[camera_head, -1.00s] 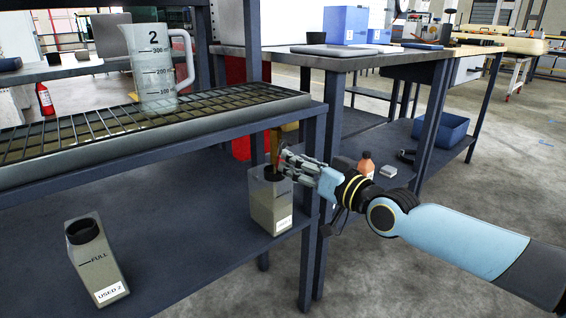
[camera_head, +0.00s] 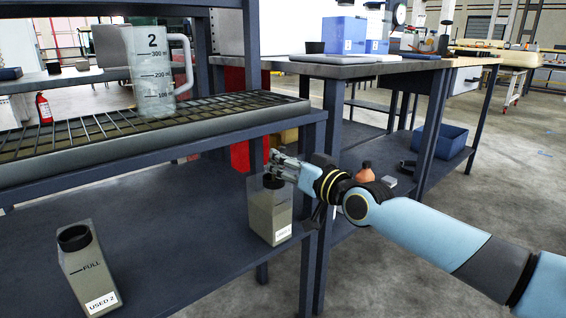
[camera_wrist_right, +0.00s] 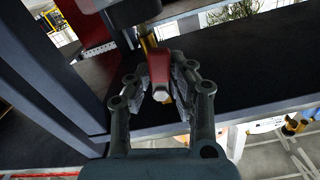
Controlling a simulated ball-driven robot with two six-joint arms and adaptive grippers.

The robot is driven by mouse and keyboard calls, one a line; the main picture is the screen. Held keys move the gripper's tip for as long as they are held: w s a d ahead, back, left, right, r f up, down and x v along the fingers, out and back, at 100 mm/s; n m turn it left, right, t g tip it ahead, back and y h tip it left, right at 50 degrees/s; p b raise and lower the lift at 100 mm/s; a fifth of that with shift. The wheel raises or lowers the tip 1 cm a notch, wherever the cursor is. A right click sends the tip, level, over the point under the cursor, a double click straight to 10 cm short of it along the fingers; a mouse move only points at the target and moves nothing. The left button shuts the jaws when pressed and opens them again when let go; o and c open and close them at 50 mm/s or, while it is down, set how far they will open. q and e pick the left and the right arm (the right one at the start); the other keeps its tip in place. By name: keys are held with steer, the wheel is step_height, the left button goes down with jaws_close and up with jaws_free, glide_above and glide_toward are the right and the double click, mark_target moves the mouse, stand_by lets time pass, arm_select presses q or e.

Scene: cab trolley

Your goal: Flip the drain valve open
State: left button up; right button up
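The drain valve shows in the right wrist view, with a red lever (camera_wrist_right: 159,68) and a brass pipe (camera_wrist_right: 146,43) under a dark fitting. My right gripper (camera_wrist_right: 163,88) has its two fingers on either side of the lever, spread apart; whether a pad touches it is unclear. In the head view my right gripper (camera_head: 277,165) is below the front edge of the grated tray (camera_head: 215,118), just above a used-fluid bottle (camera_head: 268,210), and hides the valve. My left gripper is not in view.
A jug marked 2 (camera_head: 152,75) stands on the grate. A bottle labelled USED 2 (camera_head: 88,270) stands on the lower shelf (camera_head: 170,240) at left. The trolley's upright post (camera_head: 310,225) is close beside my right wrist. An orange bottle (camera_head: 364,173) stands on the bench's lower shelf.

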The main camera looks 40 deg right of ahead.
jaws_close()
steer(key=shift+d+n, duration=0.1)
steer(key=shift+n, duration=0.3)
steer(key=shift+d+f+n, duration=0.1)
steer(key=shift+n, duration=0.5)
steer(key=shift+d+n, duration=0.1)
steer(key=shift+n, duration=0.6)
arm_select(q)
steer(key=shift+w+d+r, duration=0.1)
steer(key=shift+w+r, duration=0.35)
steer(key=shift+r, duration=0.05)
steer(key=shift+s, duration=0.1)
